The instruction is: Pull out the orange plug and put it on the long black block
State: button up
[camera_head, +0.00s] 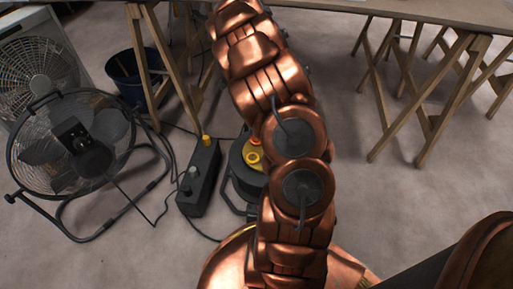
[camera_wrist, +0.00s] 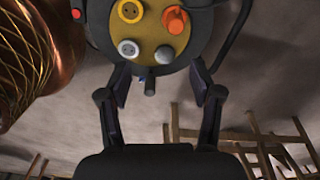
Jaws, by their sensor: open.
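The orange plug (camera_wrist: 175,20) sits in the yellow face (camera_wrist: 182,42) of a black cable reel in the wrist view. In the head view, a small orange part (camera_head: 256,141) shows on the reel (camera_head: 236,176), partly hidden by my arm. My gripper (camera_wrist: 158,84) is open and empty, with its fingers apart just below the reel's face in the wrist picture. It is hidden behind my arm in the head view. The long black block (camera_head: 202,184) lies on the floor left of the reel, with a yellow plug (camera_head: 207,141) at its far end and a grey one on it.
A black floor fan (camera_head: 75,150) stands at left, with cables running toward the block. A dark bucket (camera_head: 130,80) and wooden trestles (camera_head: 160,65) under a tabletop stand behind. Another yellow round part (camera_wrist: 130,11) and grey round parts (camera_wrist: 128,48) are on the reel's face.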

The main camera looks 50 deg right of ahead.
jog(key=d+f+m+b, duration=0.1)
jog(key=f, duration=0.2)
jog(key=w+d+f+b, duration=0.1)
jog(key=f, duration=0.2)
jog(key=d+f+m+b, duration=0.1)
jog(key=f, duration=0.2)
jog(key=shift+w+d+f+m, duration=0.1)
jog(key=shift+w+f+m, duration=0.05)
jog(key=shift+f+m, duration=0.15)
jog(key=shift+f, duration=0.1)
jog(key=shift+f+b, duration=1.2)
jog(key=shift+f, duration=3.2)
grip_shut()
jog(key=shift+r, duration=0.15)
jog(key=shift+r+p, duration=1.3)
jog(key=shift+r, duration=1.55)
